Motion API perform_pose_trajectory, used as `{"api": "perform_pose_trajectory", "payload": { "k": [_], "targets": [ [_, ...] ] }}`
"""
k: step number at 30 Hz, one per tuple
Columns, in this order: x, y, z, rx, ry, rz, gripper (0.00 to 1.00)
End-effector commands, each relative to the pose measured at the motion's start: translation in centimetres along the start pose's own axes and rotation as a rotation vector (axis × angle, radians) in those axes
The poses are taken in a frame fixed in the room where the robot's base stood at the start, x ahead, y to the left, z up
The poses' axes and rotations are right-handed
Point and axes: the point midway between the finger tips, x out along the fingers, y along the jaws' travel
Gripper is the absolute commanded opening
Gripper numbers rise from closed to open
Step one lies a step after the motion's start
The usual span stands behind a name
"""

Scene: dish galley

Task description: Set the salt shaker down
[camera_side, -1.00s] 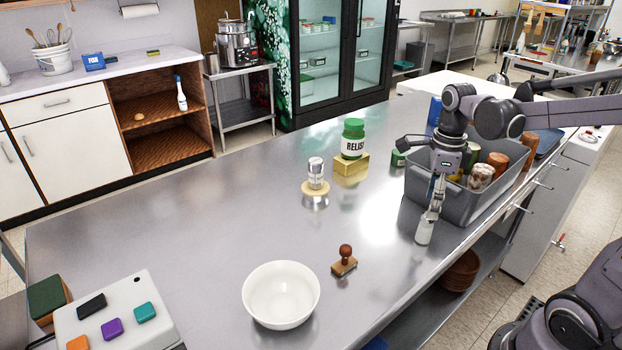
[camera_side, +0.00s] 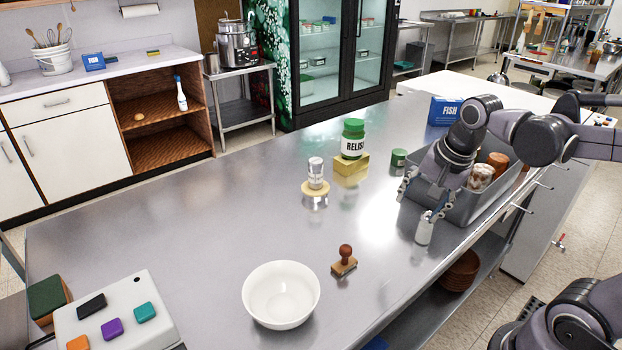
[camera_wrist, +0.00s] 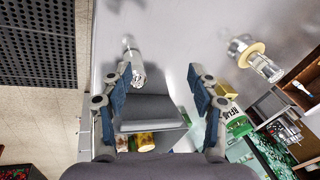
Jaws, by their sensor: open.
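A small pale shaker (camera_side: 424,233), which looks like the salt shaker, stands upright on the steel counter near its front edge. In the wrist view the shaker (camera_wrist: 133,56) lies ahead of my left-hand finger, outside the middle of the gap. My gripper (camera_side: 417,198) is open and empty, its fingers spread just above and behind the shaker. The wrist view also shows the open fingers of my gripper (camera_wrist: 159,75). One finger overlaps the shaker's top in the side view, and I cannot tell if they touch. Another clear, metal-topped shaker (camera_side: 316,173) stands on a round yellow disc (camera_side: 315,188).
A grey bin (camera_side: 480,205) with several cans stands right beside my gripper. A relish jar (camera_side: 352,140) sits on a yellow block (camera_side: 351,164). A stamp (camera_side: 344,262) and a white bowl (camera_side: 281,294) are nearer the front. The counter's left middle is clear.

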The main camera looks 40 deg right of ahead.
Motion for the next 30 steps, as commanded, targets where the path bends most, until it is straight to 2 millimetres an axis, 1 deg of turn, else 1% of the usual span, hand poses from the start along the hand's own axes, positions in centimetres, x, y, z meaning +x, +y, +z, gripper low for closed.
{"api": "perform_pose_trajectory", "payload": {
  "k": [1,3,9,12,15,18,21,30],
  "targets": [
    [0.0,0.0,0.8,-0.122,0.010,-0.029,0.60],
    [0.1,-0.1,1.7,-0.304,0.031,-0.071,0.60],
    [0.3,-0.3,4.0,-0.799,0.119,-0.172,0.60],
    [0.4,-0.4,4.8,-0.991,0.166,-0.204,0.60],
    [0.4,-0.4,5.4,-1.123,0.203,-0.225,0.60],
    [0.5,-0.5,5.7,-1.196,0.225,-0.234,0.60],
    [0.5,-0.5,5.8,-1.222,0.233,-0.237,0.60],
    [0.5,-0.5,5.7,-1.220,0.232,-0.236,0.60]
  ]
}}
